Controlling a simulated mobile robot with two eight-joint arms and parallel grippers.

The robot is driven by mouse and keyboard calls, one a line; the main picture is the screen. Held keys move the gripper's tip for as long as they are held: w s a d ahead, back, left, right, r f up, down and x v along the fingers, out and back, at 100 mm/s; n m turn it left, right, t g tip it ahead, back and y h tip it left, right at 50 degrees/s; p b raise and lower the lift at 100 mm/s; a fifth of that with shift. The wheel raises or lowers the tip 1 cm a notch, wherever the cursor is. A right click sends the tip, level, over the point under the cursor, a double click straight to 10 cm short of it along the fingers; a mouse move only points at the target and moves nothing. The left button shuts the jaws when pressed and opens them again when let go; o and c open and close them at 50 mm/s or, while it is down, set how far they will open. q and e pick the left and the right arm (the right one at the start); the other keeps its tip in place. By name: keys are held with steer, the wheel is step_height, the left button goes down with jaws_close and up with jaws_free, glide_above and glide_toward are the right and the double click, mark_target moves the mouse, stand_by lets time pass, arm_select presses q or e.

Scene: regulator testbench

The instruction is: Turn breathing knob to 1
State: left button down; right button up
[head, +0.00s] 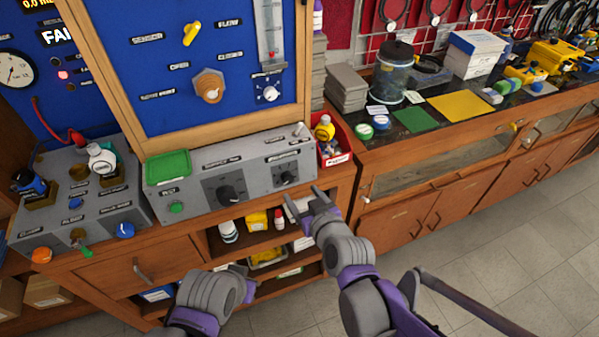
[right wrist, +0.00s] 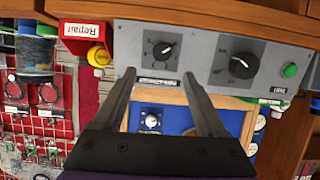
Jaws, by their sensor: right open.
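The grey control box (head: 255,158) on the bench front carries two black knobs. The smaller right-hand knob (head: 287,178) has a label above it that I cannot read clearly; it seems to be the breathing knob. It also shows in the right wrist view (right wrist: 164,48), where the picture is upside down. I cannot read its setting. My right gripper (head: 303,200) is open and empty, in front of and below this knob, apart from it. Its two fingers (right wrist: 159,76) point towards the box. My left arm shows at the bottom, but its gripper's jaws are not clear.
The larger black knob (head: 229,195) and a green button (head: 176,208) are left on the box. A green tray (head: 168,165) sits on top. A red Repair bin (head: 336,152) stands close right. Open shelves (head: 262,238) lie below. The floor (head: 520,240) at right is clear.

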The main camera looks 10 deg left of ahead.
mark_target(289, 179)
steer(key=x, duration=1)
steer(key=shift+s, duration=0.15)
jaws_close()
